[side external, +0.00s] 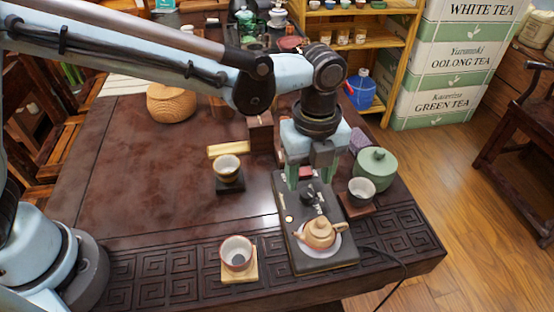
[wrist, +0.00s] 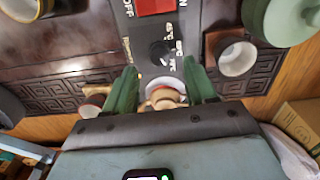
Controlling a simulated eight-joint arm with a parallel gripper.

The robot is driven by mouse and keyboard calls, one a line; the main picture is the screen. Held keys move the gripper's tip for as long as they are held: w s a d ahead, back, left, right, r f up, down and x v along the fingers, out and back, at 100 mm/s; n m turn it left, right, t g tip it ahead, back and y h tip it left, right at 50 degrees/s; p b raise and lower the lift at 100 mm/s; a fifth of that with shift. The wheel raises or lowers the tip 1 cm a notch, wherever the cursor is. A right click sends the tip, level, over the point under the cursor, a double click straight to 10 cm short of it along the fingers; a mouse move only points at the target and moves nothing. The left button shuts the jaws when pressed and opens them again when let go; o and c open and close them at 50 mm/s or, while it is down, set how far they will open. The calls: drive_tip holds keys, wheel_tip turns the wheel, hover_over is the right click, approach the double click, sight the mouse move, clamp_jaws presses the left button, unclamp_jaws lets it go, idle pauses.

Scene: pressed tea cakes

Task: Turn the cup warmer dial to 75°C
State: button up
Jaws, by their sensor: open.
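The cup warmer (side external: 324,258) is a dark box near the table's front right. Its black dial (side external: 308,194) sits between the red switch and the teapot. In the wrist view the dial (wrist: 160,52) shows beyond my fingertips, with white temperature marks printed on its right side; I cannot tell which mark it points to. The red switch (wrist: 156,6) is at the top edge of that view. My gripper (side external: 311,180) is open and empty, pointing down over the warmer. In the wrist view its green fingers (wrist: 163,80) stand apart, and neither visibly touches the dial.
A clay teapot (side external: 320,232) stands on the warmer's round plate. Cups on small stands sit at the left (side external: 228,168), front left (side external: 236,252) and right (side external: 362,189). A green lidded jar (side external: 375,170) is behind the right cup. The table's left middle is clear.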

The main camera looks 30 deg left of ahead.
sight(304, 191)
wheel_tip(304, 191, up, 8)
idle(0.4)
drive_tip(key=s+a+r+n+t+h, duration=0.1)
drive_tip(key=a+n+t, duration=0.1)
drive_tip(key=a+n, duration=0.55)
drive_tip(key=s+a+r+n+t, duration=0.1)
drive_tip(key=a+n, duration=0.5)
drive_tip(key=a, duration=0.2)
drive_tip(key=s+a+f+n+t, duration=0.2)
drive_tip(key=a+n, duration=0.3)
drive_tip(key=n, duration=0.1)
drive_tip(key=s+a+f+n+t+y, duration=0.1)
drive_tip(key=s+a+n+t, duration=0.1)
drive_tip(key=a+n, duration=0.4)
drive_tip(key=shift+s+f+n, duration=0.35)
drive_tip(key=shift+s+n, duration=0.1)
drive_tip(key=shift+s, duration=0.4)
